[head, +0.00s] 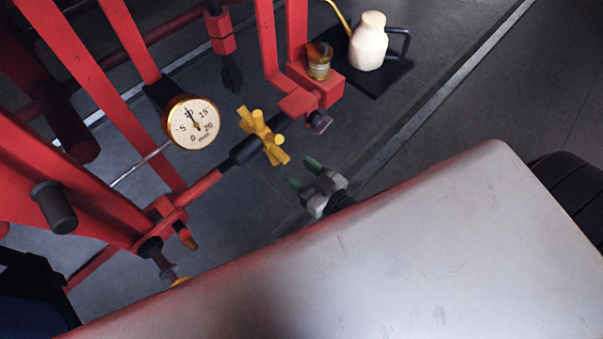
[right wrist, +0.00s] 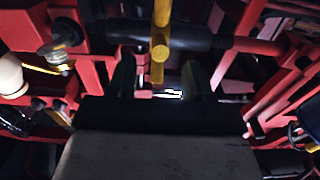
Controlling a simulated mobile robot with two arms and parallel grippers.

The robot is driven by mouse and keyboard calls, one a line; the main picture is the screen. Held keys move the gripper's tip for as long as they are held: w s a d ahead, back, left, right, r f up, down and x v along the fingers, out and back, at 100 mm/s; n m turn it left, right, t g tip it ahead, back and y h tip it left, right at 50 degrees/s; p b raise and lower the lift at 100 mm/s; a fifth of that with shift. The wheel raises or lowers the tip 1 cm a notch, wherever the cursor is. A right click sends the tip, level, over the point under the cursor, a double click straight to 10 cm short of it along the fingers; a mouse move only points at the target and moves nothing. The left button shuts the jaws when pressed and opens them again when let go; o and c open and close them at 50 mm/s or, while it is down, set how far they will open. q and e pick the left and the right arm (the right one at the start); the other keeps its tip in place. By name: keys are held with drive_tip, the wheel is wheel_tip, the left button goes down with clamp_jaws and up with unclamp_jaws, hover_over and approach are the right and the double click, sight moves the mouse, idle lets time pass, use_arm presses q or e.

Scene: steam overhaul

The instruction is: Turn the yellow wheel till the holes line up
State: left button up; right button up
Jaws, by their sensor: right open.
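The yellow wheel (head: 262,136) is cross-shaped, with several stubby spokes, and sits by a black sleeve on a red pipe in the head view. In the right wrist view, yellow spokes of the wheel (right wrist: 160,45) stand upright in front of a dark horizontal cylinder. My right gripper (head: 303,172) has green fingertips and is open and empty, just below and right of the wheel, apart from it. In the right wrist view its fingers (right wrist: 158,78) stand to either side of the lower spoke's line. I cannot make out the holes. My left gripper is not in view.
A round brass-rimmed gauge (head: 200,128) is left of the wheel. Red frame bars (head: 120,90) fill the left side. A brass cup (head: 318,66) sits on a red block, near a cream oil can (head: 369,45) on a black tray (head: 385,80). Open floor (head: 490,105) lies at the right.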

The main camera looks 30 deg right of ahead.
sight(282, 154)
drive_tip(key=shift+w+a, duration=0.25)
drive_tip(key=shift+w, duration=0.35)
drive_tip(key=shift+x, duration=2.3)
clamp_jaws()
drive_tip(key=shift+r, duration=0.1)
drive_tip(key=shift+w+r+p, duration=0.1)
drive_tip(key=shift+r+p, duration=1)
drive_tip(key=shift+r, duration=0.3)
